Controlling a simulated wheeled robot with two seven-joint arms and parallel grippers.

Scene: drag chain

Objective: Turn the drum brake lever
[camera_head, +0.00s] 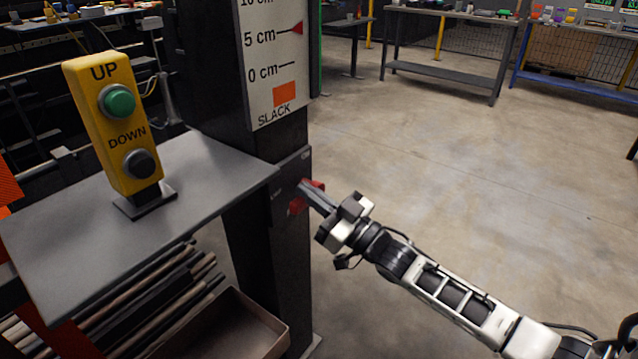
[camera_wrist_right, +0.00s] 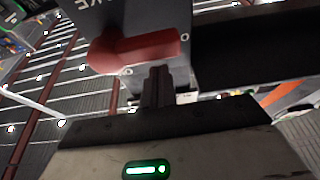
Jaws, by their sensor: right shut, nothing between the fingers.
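The red drum brake lever (camera_head: 296,205) sits on a dark box on the side of the black column, partly hidden behind my right gripper (camera_head: 309,190). In the right wrist view the red lever (camera_wrist_right: 135,50) lies roughly level, with a round hub at the left and its arm reaching right. My right gripper's fingers (camera_wrist_right: 157,76) are shut with nothing between them. Their tips are just below the lever's arm; I cannot tell whether they touch it. My left gripper is not in view.
A yellow UP/DOWN button box (camera_head: 116,125) stands on a grey shelf (camera_head: 60,245) left of the column. A SLACK scale (camera_head: 274,60) with a red pointer is on the column. Metal bars and a tray (camera_head: 262,322) lie below the shelf. The floor to the right is clear.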

